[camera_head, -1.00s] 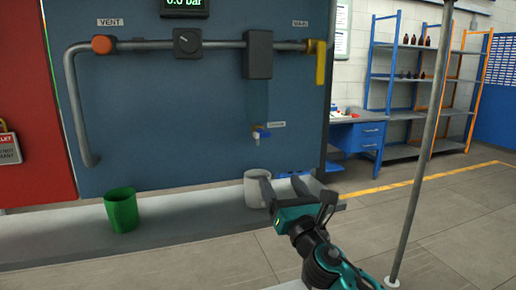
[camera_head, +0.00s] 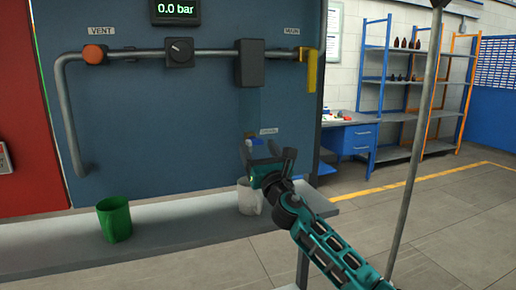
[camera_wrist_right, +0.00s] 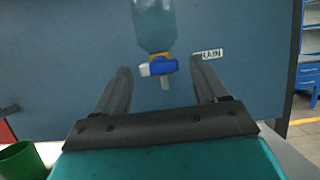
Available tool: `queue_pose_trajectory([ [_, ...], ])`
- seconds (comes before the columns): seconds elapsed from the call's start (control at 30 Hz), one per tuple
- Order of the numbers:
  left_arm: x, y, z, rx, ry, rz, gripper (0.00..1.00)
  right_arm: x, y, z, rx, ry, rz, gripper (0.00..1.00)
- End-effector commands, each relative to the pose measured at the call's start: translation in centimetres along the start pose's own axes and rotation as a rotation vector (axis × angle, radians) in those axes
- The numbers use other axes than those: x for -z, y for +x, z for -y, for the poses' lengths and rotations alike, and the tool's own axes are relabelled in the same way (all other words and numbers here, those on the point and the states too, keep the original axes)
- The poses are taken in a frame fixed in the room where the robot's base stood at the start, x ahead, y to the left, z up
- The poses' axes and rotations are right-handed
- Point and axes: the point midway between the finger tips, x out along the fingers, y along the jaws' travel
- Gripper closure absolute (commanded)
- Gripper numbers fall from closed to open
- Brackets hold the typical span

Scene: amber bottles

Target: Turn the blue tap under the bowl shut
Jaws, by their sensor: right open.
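The blue tap (camera_wrist_right: 163,65) sits under the clear bowl (camera_wrist_right: 154,24) in the right wrist view, with a brass-coloured fitting and a pale spout. In the head view the tap (camera_head: 256,142) is partly hidden behind my right gripper (camera_head: 267,152). My right gripper, also in the wrist view (camera_wrist_right: 162,80), is open and empty. Its two fingers stand to the left and right of the tap in the picture. I cannot tell how far the fingertips are from it, and no contact shows. My left gripper is not in view.
A white cup (camera_head: 248,197) stands on the grey ledge (camera_head: 185,222) below the tap. A green cup (camera_head: 115,219) stands farther left. A grey pipe (camera_head: 210,50) with an orange knob and a yellow handle crosses the blue panel. A thin pole (camera_head: 413,170) rises at right.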

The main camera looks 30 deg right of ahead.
Motion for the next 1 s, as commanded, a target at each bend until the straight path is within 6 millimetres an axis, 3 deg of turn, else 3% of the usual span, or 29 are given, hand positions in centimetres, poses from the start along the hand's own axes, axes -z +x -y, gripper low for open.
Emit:
queue_pose_trajectory([
  [0.4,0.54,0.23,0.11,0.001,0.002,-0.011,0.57,0.00,0.73,-0.04,-0.001,0.000,0.000,0.28],
  [1.0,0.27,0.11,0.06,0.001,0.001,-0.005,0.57,0.01,0.71,-0.02,-0.001,0.000,0.000,0.84],
])
